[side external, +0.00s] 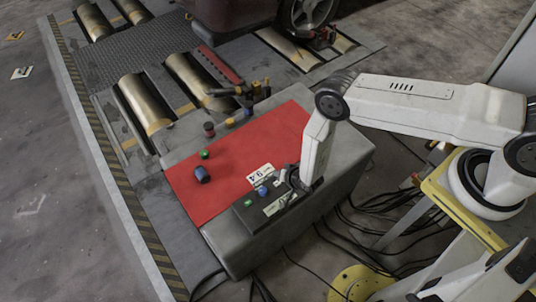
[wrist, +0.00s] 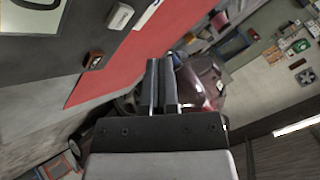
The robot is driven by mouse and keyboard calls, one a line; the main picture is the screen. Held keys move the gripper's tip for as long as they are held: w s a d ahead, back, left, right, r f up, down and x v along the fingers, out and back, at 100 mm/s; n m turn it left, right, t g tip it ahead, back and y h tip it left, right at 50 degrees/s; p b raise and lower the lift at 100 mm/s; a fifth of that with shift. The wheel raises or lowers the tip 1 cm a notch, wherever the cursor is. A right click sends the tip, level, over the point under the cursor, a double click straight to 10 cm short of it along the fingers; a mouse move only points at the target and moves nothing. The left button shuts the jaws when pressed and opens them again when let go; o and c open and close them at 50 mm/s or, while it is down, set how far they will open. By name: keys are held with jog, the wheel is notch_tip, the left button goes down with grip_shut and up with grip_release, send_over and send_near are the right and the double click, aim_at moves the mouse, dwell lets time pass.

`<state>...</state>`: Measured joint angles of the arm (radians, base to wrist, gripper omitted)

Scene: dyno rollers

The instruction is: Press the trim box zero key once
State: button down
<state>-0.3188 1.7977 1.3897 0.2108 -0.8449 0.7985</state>
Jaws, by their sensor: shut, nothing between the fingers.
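The trim box (side external: 252,212) appears to be the dark box at the front edge of the red mat in the side view. It carries a small green spot (side external: 248,203) and a pale label (side external: 276,205). Its key markings are too small to read there, so I cannot tell which is the zero key. My gripper (side external: 287,179) is at the box's far right end, partly hiding it; contact cannot be told. In the wrist view my gripper (wrist: 161,66) has its two dark fingers together, with nothing between them.
The red mat (side external: 220,180) covers a grey bench (side external: 245,250). A dark blue cylinder (side external: 202,174), a green-topped piece (side external: 204,154) and a white "9.4" card (side external: 260,174) lie on it. Dark tools (side external: 243,91) stand at the back. Cables run over the floor at right.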

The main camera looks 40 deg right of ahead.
jog(key=shift+r, duration=0.85)
jog(key=shift+r, duration=0.1)
jog(key=w+d+r+n+g, duration=0.2)
jog(key=r, duration=1)
jog(key=w+d+r+n+g, duration=0.1)
jog(key=w+d+r+n, duration=0.1)
jog(key=r, duration=1)
jog(key=s+d+r+n+g, duration=0.1)
jog(key=s+d+r+n, duration=0.1)
jog(key=s+r, duration=0.7)
jog(key=s+d+r+n+g+h, duration=0.1)
jog(key=s+d+r+g, duration=0.1)
jog(key=s+d+r, duration=0.3)
jog(key=s+r, duration=0.4)
jog(key=shift+s+n+g, duration=0.25)
jog(key=shift+n+g, duration=0.05)
jog(key=shift+n, duration=0.1)
